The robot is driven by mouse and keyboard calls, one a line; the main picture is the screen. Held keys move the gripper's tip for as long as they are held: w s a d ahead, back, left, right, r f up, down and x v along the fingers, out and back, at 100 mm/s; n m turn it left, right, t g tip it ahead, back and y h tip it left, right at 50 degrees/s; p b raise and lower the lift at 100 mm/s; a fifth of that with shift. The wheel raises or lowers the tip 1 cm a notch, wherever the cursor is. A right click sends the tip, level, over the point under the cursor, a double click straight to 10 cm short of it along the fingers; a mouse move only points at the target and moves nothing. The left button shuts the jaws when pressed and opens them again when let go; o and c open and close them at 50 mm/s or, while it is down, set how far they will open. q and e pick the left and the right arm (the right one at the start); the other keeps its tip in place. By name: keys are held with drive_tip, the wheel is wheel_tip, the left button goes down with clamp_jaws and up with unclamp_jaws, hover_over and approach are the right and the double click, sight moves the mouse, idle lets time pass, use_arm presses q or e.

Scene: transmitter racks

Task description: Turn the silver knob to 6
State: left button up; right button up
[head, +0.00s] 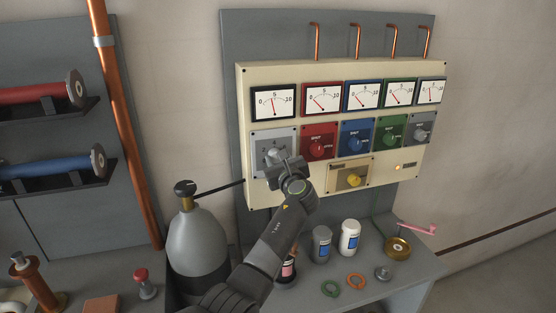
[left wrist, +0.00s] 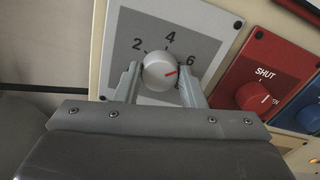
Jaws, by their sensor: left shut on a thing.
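The silver knob (head: 273,154) is on a grey dial plate (head: 262,140) at the left of the cream panel. In the left wrist view the round knob (left wrist: 158,72) has a red mark pointing right and slightly up, close to the 6. The plate shows 2, 4 and 6 around the knob; lower marks are partly hidden by a finger. My left gripper (head: 280,165) is shut on the knob; in the left wrist view its fingers (left wrist: 160,85) lie on either side of it. My right gripper is not in view.
Gauges (head: 273,101) line the panel top. A grey bottle (head: 196,240), jars (head: 349,238) and small parts stand below.

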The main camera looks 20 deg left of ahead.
use_arm(q)
drive_tip(key=shift+m, duration=1.1)
drive_tip(key=o, duration=1)
